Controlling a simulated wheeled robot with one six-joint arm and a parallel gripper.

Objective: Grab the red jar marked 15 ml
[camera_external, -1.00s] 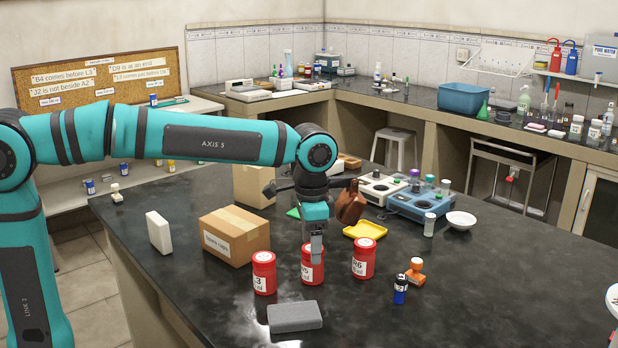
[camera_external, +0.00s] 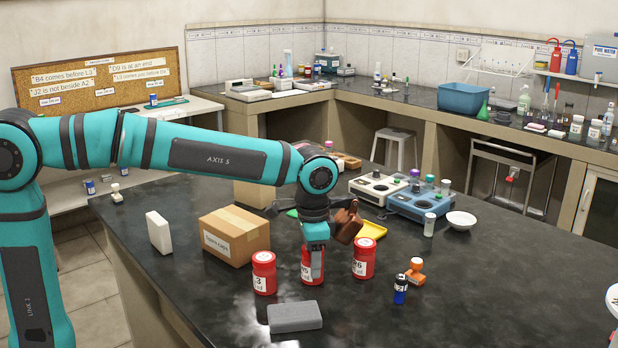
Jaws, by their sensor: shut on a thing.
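Three red jars with white labels stand in a row on the dark bench. My gripper (camera_external: 313,268) points down and is shut on the middle red jar (camera_external: 306,276), whose label is mostly covered by the fingers. The left red jar (camera_external: 264,272) has a label showing a 3. The right red jar (camera_external: 363,257) has a label with a 6. The volume marks are too small to read surely. The middle jar appears to stand on the bench still.
A cardboard box (camera_external: 235,236) stands behind left of the jars. A grey block (camera_external: 295,317) lies in front. A yellow tray (camera_external: 371,230) lies behind; the right bench front is clear.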

